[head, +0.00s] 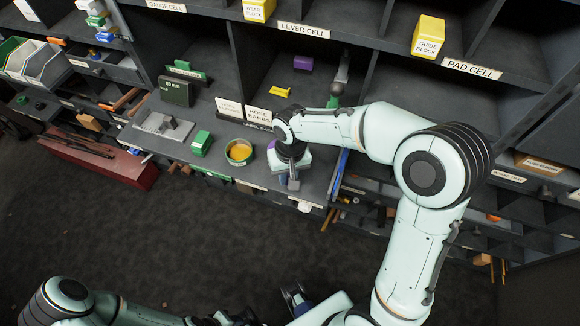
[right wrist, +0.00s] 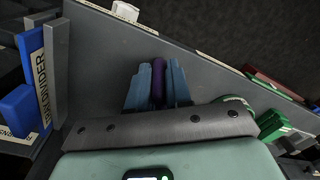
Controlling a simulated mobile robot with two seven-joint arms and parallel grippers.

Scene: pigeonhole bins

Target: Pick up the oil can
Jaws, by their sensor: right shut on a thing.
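My right gripper (head: 293,183) reaches down over the front ledge of the bins, beside the round tin. In the right wrist view its two blue fingers (right wrist: 157,86) are shut on a slim purple thing, which I take to be the oil can (right wrist: 158,82). Only its narrow rounded part shows between the fingers; the grey palm and gripper body hide the rest. I cannot tell whether it is clear of the ledge. My left gripper (head: 296,299) shows only in part at the bottom of the head view, away from the bins, and its jaws cannot be made out.
A green-rimmed round tin (head: 239,152) and a green box (head: 201,143) stand left of my right gripper. Labelled cells rise behind.

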